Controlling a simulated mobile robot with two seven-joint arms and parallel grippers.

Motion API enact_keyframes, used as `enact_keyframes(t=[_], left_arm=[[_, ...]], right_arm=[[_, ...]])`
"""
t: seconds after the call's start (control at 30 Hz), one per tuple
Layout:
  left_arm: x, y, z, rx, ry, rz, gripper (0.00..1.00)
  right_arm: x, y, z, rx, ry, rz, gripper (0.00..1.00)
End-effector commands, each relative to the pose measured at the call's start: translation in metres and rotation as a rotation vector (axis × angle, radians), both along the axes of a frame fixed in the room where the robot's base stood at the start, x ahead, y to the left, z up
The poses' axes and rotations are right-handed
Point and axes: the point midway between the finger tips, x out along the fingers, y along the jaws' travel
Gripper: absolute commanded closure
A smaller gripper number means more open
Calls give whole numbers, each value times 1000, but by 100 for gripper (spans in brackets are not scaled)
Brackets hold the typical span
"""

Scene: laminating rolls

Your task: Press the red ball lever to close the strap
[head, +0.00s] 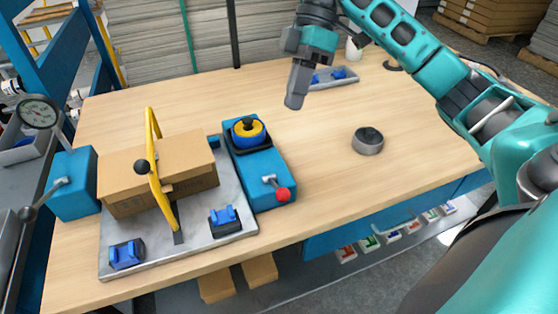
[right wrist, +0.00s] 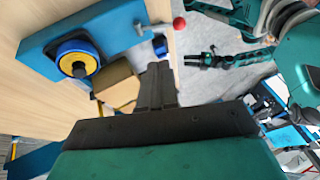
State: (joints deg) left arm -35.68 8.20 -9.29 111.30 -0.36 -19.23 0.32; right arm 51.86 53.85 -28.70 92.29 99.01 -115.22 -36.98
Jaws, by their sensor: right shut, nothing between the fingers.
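The red ball lever (head: 283,194) sticks up at the near end of a blue base (head: 270,180) on the table. Its ball also shows at the top of the right wrist view (right wrist: 179,23). The yellow strap (head: 155,160) arches over a cardboard box (head: 195,162) on a grey plate and has a black ball on its side. My right gripper (head: 294,100) is shut and empty, in the air above the table's back part, beyond the lever and apart from it. Its closed fingers show in the right wrist view (right wrist: 157,85). My left gripper is not in the head view.
A blue and yellow roll (head: 248,133) sits on the blue base's far end. Blue clamps (head: 224,217) stand on the grey plate (head: 190,252). A dark round can (head: 368,141) stands to the right, with clear table around it. A dial gauge (head: 39,113) is at the far left.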

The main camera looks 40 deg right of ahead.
Motion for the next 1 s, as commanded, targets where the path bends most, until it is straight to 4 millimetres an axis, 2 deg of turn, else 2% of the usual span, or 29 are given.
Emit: enact_keyframes(t=[0.2,0.33,0.8,1.0], left_arm=[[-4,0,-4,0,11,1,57],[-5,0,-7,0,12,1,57],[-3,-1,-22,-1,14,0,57],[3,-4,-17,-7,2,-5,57]], right_arm=[[0,1,-1,0,0,0,100],[-2,5,-11,0,1,2,100],[-21,47,-94,1,3,3,100],[-42,55,-106,-2,0,2,100]])
